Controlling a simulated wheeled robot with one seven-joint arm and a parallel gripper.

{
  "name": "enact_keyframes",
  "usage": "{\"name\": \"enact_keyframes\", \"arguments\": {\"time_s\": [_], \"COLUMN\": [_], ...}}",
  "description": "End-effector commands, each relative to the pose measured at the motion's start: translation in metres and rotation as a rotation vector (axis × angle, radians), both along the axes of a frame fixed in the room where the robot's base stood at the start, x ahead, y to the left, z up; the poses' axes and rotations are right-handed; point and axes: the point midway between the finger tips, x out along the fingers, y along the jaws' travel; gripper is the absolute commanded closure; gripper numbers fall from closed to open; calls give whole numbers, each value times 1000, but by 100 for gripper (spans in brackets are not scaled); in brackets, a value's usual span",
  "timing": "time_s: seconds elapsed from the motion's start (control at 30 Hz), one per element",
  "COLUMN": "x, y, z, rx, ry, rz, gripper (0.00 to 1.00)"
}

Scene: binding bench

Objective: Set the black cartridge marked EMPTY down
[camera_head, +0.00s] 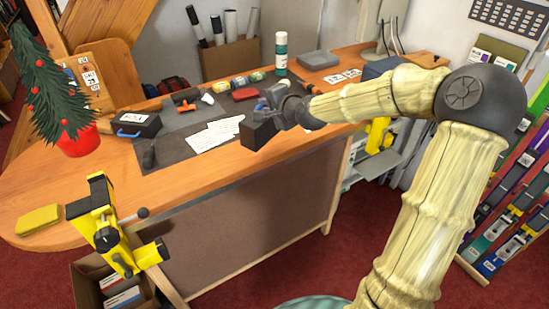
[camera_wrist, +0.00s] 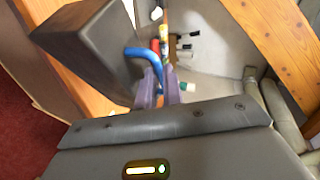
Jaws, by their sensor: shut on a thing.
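My gripper (camera_head: 268,108) is shut on the blue handle of a black cartridge (camera_head: 259,131), held at the bench's front edge. In the wrist view this cartridge (camera_wrist: 85,45) hangs tilted from its blue handle, left of my gripper's fingers (camera_wrist: 158,88). No marking shows on its visible sides. A second black cartridge (camera_head: 136,125) with a blue handle and a white label rests on the left part of the bench. Its label is too small to read, so I cannot tell from lettering which one is marked EMPTY.
The wooden bench (camera_head: 195,178) carries a dark mat (camera_head: 180,148) with white papers (camera_head: 215,134), tools and small rolls. A small tree in a red pot (camera_head: 77,140), a yellow clamp (camera_head: 112,235) and a yellow pad (camera_head: 38,219) stand left. Bare wood lies along the front left.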

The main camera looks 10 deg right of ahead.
Motion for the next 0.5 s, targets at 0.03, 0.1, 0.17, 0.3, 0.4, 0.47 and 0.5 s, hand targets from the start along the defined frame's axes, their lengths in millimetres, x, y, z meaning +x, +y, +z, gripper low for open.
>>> {"name": "enact_keyframes", "arguments": {"time_s": [0.03,0.1,0.17,0.3,0.4,0.47,0.5], "x": [0,0,0,0,0,0,0], "y": [1,1,1,1,0,0,0], "z": [1,1,1,1,1,-3,-7], "rx": [0,0,0,0,0,1,1], "ry": [-3,-3,-3,-3,-2,-2,-2], "rz": [1,1,1,0,0,0,0], "gripper": [100,100,100,100,100,100,100]}}
